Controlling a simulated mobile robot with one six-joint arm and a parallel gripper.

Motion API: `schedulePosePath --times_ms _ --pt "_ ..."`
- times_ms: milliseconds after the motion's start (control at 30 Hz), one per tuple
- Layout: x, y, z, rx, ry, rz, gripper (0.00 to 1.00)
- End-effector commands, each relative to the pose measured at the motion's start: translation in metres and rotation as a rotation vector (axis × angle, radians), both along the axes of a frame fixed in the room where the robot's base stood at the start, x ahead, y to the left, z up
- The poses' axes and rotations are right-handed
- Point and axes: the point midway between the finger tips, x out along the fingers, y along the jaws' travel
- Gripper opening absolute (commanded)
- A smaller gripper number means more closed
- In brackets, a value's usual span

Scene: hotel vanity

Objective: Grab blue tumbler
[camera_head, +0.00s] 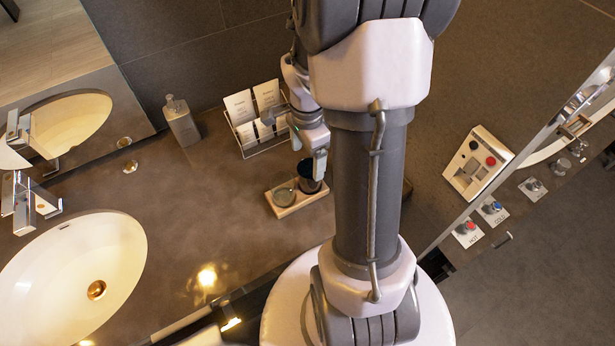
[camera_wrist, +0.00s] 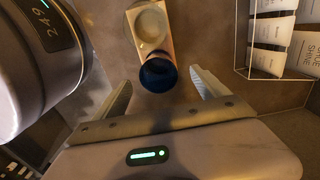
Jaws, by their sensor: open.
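The blue tumbler (camera_wrist: 158,76) stands on one end of a small wooden tray (camera_wrist: 133,12) in the wrist view. In the head view the tumbler (camera_head: 308,176) looks dark and is partly hidden by my arm; the tray (camera_head: 299,203) lies on the brown counter. My gripper (camera_wrist: 160,88) is open in the wrist view. One finger shows on each side of the tumbler, apart from it, with the tumbler's near rim about level with the fingertips. In the head view my gripper (camera_head: 320,165) hangs close by the tumbler. How high it is above the tray I cannot tell.
A clear glass (camera_wrist: 150,26) stands beside the tumbler on the tray. A wire rack (camera_head: 250,145) with white packets and tubes stands behind. A soap dispenser (camera_head: 182,122) and a white basin (camera_head: 75,280) are farther left. The counter between basin and tray is clear.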

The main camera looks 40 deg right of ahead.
Motion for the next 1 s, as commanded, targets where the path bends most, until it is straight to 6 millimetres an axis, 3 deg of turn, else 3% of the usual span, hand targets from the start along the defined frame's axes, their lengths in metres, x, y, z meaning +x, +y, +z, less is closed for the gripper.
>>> schedulePosePath --times_ms 33,233,400,500,700,767,1000 --pt "-0.001 0.001 -0.015 0.002 0.003 0.0 0.84" --pt "-0.001 0.0 -0.04 0.001 0.001 0.0 0.84" --pt "-0.007 -0.001 -0.076 0.001 0.002 0.0 0.84" --pt "-0.006 -0.001 -0.085 0.0 0.0 0.002 0.84" --pt "-0.006 -0.001 -0.085 0.0 -0.001 0.002 0.84" --pt "-0.006 -0.001 -0.085 0.0 -0.001 0.002 0.76" --pt "-0.006 -0.001 -0.085 0.0 -0.001 0.002 0.29"
